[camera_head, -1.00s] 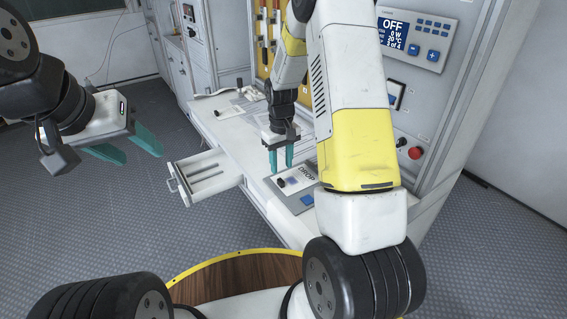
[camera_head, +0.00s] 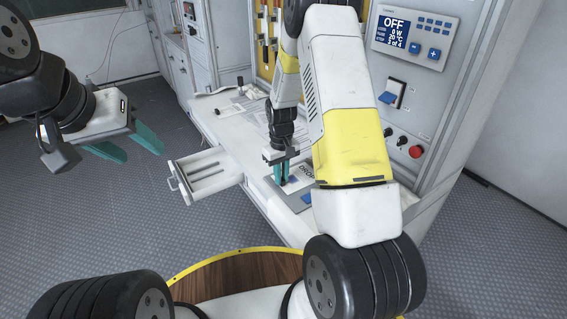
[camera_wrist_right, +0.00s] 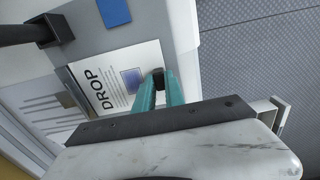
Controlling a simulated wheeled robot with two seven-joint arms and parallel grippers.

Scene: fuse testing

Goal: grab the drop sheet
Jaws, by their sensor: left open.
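The drop sheet, a white card marked DROP, lies on a grey plate at the bench's front edge. It shows in the right wrist view (camera_wrist_right: 108,82) and partly in the head view (camera_head: 305,169). My right gripper (camera_head: 282,181) is down at the sheet. In the right wrist view its teal fingertips (camera_wrist_right: 158,80) stand on both sides of a small black knob (camera_wrist_right: 158,74) at the sheet's edge. I cannot tell whether they are closed on it. My left gripper (camera_head: 138,147) is open and empty over the floor at left, far from the sheet.
An open white drawer (camera_head: 203,174) juts out left of the sheet. A blue square (camera_head: 306,198) is on the plate beside it. The test cabinet with its OFF display (camera_head: 411,38) and red button (camera_head: 416,152) rises behind. My right forearm covers part of the bench.

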